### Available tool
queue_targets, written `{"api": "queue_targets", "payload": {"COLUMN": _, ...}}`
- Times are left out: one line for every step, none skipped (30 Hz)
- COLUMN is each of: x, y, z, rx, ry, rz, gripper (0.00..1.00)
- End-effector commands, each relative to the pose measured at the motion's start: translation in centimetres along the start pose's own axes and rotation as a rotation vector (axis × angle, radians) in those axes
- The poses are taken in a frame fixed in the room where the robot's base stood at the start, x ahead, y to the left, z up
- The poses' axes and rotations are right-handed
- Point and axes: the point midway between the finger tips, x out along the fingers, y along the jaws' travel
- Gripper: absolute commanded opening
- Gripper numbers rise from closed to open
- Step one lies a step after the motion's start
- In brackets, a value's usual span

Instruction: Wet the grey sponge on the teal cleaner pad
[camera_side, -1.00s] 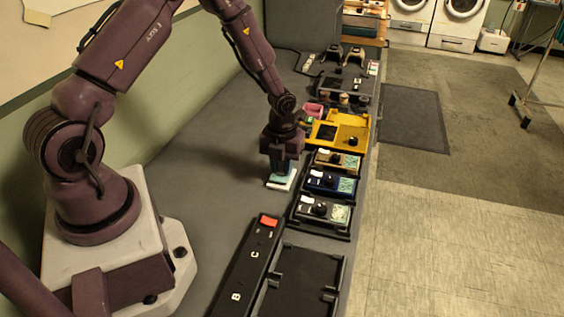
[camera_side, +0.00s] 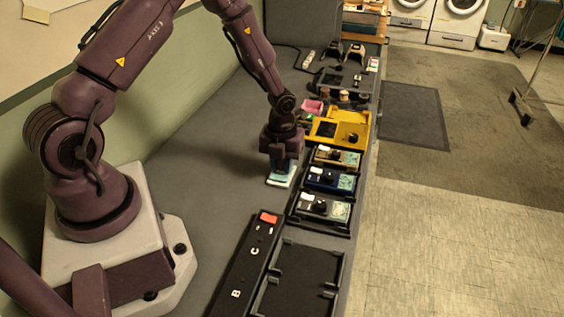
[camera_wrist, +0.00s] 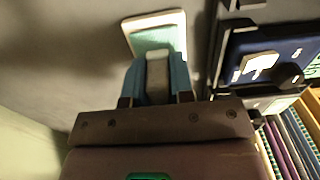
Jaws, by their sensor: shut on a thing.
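My gripper (camera_wrist: 157,82) is shut on the grey sponge (camera_wrist: 158,70), which shows as a pale grey block between its blue fingers in the wrist view. The teal cleaner pad (camera_wrist: 155,38) has a white border and lies on the bench just beyond the fingertips. In the side view, my gripper (camera_side: 282,166) points down at the pad (camera_side: 282,181), whose white edge shows around the fingers. The sponge is hidden there. I cannot tell whether the sponge touches the pad.
Several boxes with knobs stand in a rack to the right, the nearest a black one (camera_side: 325,207), then a blue one (camera_side: 328,180). A yellow unit (camera_side: 345,128) is behind them. A black strip lettered B and C (camera_side: 245,265) lies in front. The bench left of the pad is clear.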

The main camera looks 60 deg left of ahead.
Motion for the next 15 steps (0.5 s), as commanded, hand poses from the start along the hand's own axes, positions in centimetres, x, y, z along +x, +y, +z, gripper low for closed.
{"api": "queue_targets", "payload": {"x": 0.0, "y": 0.0, "z": 0.0, "rx": 0.000, "ry": 0.001, "rz": 0.000, "gripper": 0.03}}
{"api": "queue_targets", "payload": {"x": 0.0, "y": 0.0, "z": 0.0, "rx": 0.000, "ry": 0.001, "rz": 0.000, "gripper": 0.03}}
{"api": "queue_targets", "payload": {"x": -0.1, "y": 0.0, "z": 0.0, "rx": 0.000, "ry": 0.000, "rz": 0.000, "gripper": 0.03}}
{"api": "queue_targets", "payload": {"x": -0.3, "y": 0.0, "z": 0.0, "rx": -0.001, "ry": 0.000, "rz": 0.000, "gripper": 0.03}}
{"api": "queue_targets", "payload": {"x": -0.5, "y": 0.0, "z": 0.0, "rx": -0.001, "ry": 0.000, "rz": -0.001, "gripper": 0.03}}
{"api": "queue_targets", "payload": {"x": -0.8, "y": 0.0, "z": 0.0, "rx": -0.001, "ry": 0.000, "rz": -0.001, "gripper": 0.03}}
{"api": "queue_targets", "payload": {"x": -1.0, "y": 0.1, "z": 0.0, "rx": -0.001, "ry": 0.000, "rz": 0.000, "gripper": 0.03}}
{"api": "queue_targets", "payload": {"x": -1.3, "y": 0.1, "z": 0.0, "rx": -0.001, "ry": 0.000, "rz": 0.000, "gripper": 0.03}}
{"api": "queue_targets", "payload": {"x": -1.6, "y": 0.0, "z": 0.0, "rx": -0.001, "ry": 0.000, "rz": 0.000, "gripper": 0.03}}
{"api": "queue_targets", "payload": {"x": -1.9, "y": 0.0, "z": 0.0, "rx": -0.001, "ry": 0.000, "rz": -0.001, "gripper": 0.03}}
{"api": "queue_targets", "payload": {"x": -2.1, "y": 0.0, "z": 0.0, "rx": 0.000, "ry": -0.001, "rz": -0.001, "gripper": 0.03}}
{"api": "queue_targets", "payload": {"x": -2.4, "y": 0.0, "z": 0.0, "rx": -0.001, "ry": -0.001, "rz": -0.001, "gripper": 0.03}}
{"api": "queue_targets", "payload": {"x": -2.7, "y": 0.0, "z": 0.0, "rx": -0.001, "ry": -0.001, "rz": -0.001, "gripper": 0.03}}
{"api": "queue_targets", "payload": {"x": -2.9, "y": 0.1, "z": 0.1, "rx": -0.002, "ry": -0.001, "rz": 0.000, "gripper": 0.03}}
{"api": "queue_targets", "payload": {"x": -3.2, "y": 0.0, "z": 0.1, "rx": -0.002, "ry": -0.001, "rz": -0.001, "gripper": 0.03}}
